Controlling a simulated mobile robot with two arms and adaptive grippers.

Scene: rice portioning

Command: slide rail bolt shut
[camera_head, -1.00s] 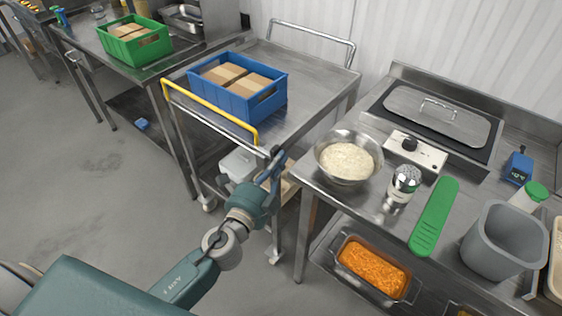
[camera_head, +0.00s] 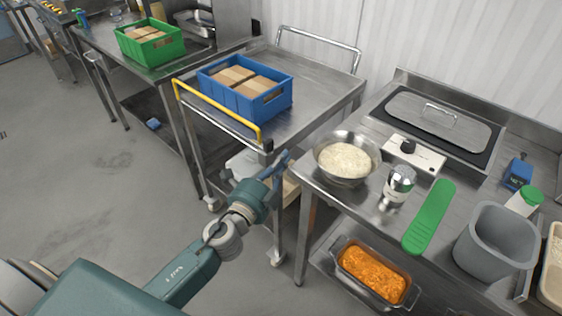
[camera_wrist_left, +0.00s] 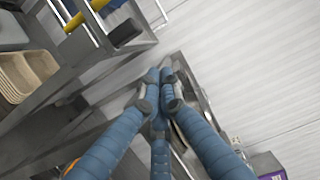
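The yellow rail (camera_head: 215,108) runs along the near edge of the steel cart. A small black block (camera_head: 266,146), which may be the bolt, sits at its right end. The left wrist view shows the yellow rail (camera_wrist_left: 82,16) and the black block (camera_wrist_left: 125,32) at upper left. My left gripper (camera_head: 286,157) is just right of the block, over the gap between cart and counter. In the left wrist view its blue fingers (camera_wrist_left: 160,76) come together at the tips with nothing visible between them. They appear apart from the block. My right gripper is not in view.
A blue crate (camera_head: 204,82) of boxes stands on the cart (camera_head: 318,78). An orange food pan (camera_head: 338,243) sits below.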

